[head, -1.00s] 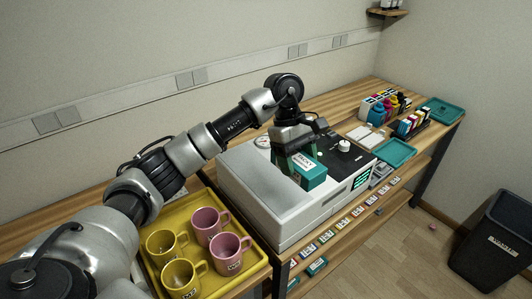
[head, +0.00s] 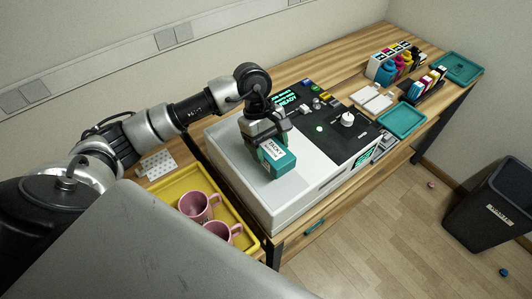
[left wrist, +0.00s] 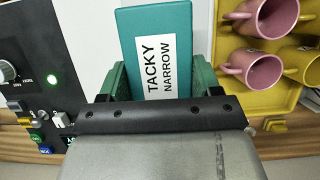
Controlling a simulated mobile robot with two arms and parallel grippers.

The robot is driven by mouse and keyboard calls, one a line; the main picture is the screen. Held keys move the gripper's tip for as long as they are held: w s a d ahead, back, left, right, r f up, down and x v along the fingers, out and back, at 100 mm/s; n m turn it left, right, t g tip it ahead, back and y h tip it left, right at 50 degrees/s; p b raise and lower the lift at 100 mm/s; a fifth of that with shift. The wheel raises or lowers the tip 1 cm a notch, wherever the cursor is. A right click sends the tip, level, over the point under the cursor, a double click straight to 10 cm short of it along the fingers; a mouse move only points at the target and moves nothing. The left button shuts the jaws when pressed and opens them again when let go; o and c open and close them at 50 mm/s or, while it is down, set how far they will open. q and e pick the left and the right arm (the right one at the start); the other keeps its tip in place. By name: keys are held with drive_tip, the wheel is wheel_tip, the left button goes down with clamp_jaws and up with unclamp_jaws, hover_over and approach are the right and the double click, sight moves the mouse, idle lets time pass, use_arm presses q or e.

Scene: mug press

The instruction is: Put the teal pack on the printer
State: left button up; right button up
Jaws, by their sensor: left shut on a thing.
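The teal pack (head: 278,163) has a white label, which reads "TACKY NARROW" in the left wrist view (left wrist: 158,62). My left gripper (head: 265,143) is shut on the pack, and its green fingers (left wrist: 115,82) lie along both sides of it. The printer (head: 228,163) is a light grey machine with a black control panel (head: 322,130) and a lit green display. The pack is over the printer's pale top, left of the panel. I cannot tell whether its underside touches the top. My right gripper is in neither current view.
A yellow tray (head: 247,240) with pink mugs (head: 198,206) stands left of the printer; yellow mugs (left wrist: 305,65) show in the left wrist view. Teal trays (head: 402,120), ink bottles (head: 386,72) and white pads (head: 372,98) are to the right. A dark bin (head: 490,215) stands on the floor.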

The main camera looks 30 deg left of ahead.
use_arm(q)
drive_tip(key=shift+s+f, duration=0.25)
drive_tip(key=shift+s, duration=0.25)
drive_tip(key=shift+f+p, duration=0.3)
wheel_tip(320, 180, down, 3)
drive_tip(key=shift+f+p, duration=0.1)
drive_tip(key=shift+p, duration=0.65)
drive_tip(key=shift+f, duration=0.15)
drive_tip(key=shift+f+b, duration=0.2)
drive_tip(key=shift+b, duration=0.25)
drive_tip(key=o, duration=1.1)
use_arm(e)
drive_tip(key=shift+w+a+r, duration=0.25)
drive_tip(key=shift+w+r, duration=0.55)
drive_tip(key=shift+r, duration=0.1)
use_arm(q)
drive_tip(key=shift+r, duration=0.1)
